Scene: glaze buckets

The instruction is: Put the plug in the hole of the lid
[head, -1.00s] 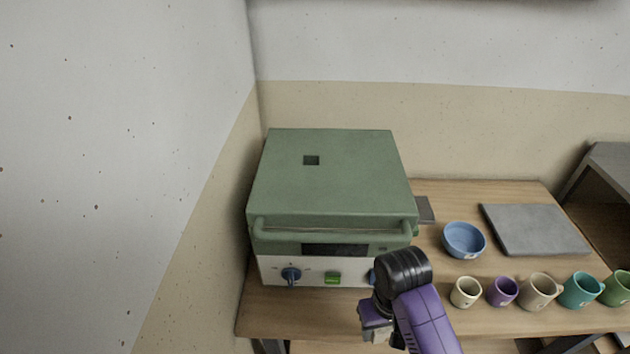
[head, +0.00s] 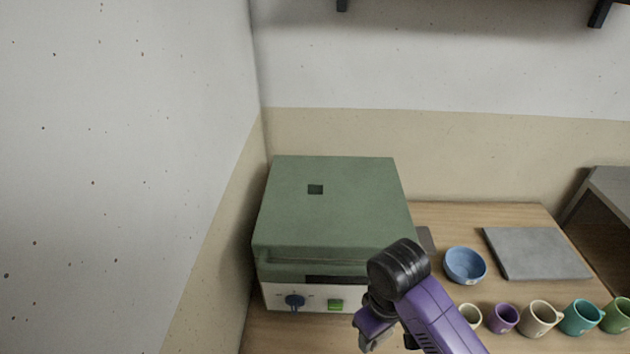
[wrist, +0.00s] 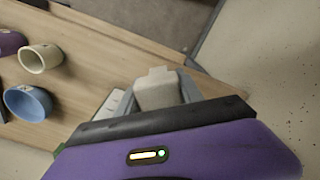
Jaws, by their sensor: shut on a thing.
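The green lid (head: 335,220) is the closed top of the box-shaped kiln in the head view. Its small square hole (head: 315,189) is empty and lies toward the lid's back left. My gripper (wrist: 158,84) is shut on a pale, blocky plug (wrist: 156,94) in the wrist view, with a grey finger on each side. The plug has a narrower tab at its far end. In the head view my gripper (head: 368,338) is in front of the kiln, low and right of the hole. The plug is not clear there.
The kiln front has a blue knob (head: 294,301) and a green button (head: 335,305). A blue bowl (head: 465,265), a grey slab (head: 535,252) and several mugs (head: 540,317) stand on the wooden table to the right. A wall (head: 120,180) rises close left of the kiln.

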